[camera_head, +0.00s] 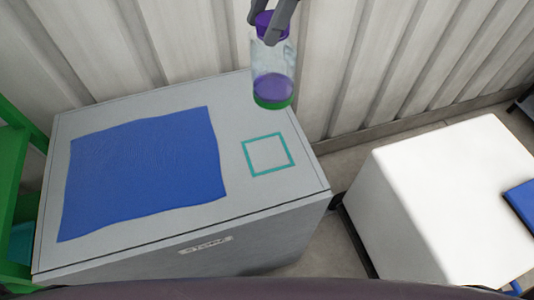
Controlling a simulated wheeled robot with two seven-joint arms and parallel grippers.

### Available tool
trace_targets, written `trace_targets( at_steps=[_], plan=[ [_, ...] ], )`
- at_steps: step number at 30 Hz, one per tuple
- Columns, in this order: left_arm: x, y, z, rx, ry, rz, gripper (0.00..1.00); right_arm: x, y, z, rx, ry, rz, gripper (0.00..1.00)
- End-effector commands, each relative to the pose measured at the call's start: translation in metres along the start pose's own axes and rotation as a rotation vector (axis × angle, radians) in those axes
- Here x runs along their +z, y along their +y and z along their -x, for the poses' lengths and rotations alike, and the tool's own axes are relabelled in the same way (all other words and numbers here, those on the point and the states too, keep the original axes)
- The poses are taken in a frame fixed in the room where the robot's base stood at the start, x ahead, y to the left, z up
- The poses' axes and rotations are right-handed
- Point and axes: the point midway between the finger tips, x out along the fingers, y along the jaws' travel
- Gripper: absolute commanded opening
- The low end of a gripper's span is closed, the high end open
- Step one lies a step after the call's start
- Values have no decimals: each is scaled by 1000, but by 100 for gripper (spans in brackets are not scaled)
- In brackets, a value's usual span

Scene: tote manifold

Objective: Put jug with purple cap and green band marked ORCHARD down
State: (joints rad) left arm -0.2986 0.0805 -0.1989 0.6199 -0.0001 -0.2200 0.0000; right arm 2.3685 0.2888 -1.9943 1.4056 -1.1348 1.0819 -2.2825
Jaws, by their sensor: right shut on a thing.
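The jug (272,75) is clear, with a purple cap (265,24), a green band at its bottom and purple showing just above the band. No lettering can be read on it. My right gripper (272,34) is shut on the jug at the cap end and holds it upright at the top of the view. The jug appears above the back right part of a grey cabinet top, behind a teal square outline (268,154). Whether its base touches the top is hard to tell. My left gripper is not in view.
A blue cloth (145,168) covers much of the grey cabinet (85,257), whose front label seems to read STORE. A white block (440,190) stands to the right across a floor gap. A green frame (12,190) is at the left, and a ribbed wall (130,50) rises behind.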

Motion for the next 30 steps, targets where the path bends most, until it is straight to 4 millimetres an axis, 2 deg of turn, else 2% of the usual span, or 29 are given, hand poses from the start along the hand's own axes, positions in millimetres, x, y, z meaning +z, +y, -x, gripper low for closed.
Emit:
trace_targets(
  at_steps=[3,8,15,21,25,30],
  plan=[
    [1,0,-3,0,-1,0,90,6,-2,1,44,2,107,1],
    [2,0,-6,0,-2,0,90,4,-1,-6,72,-5,165,1],
    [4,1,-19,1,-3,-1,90,-19,1,-60,77,-10,168,1],
    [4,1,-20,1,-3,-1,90,-39,3,-107,77,-8,167,1],
    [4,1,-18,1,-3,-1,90,-49,3,-129,75,-6,168,1],
    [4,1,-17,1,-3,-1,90,-55,2,-142,71,-4,167,1]
  ],
)
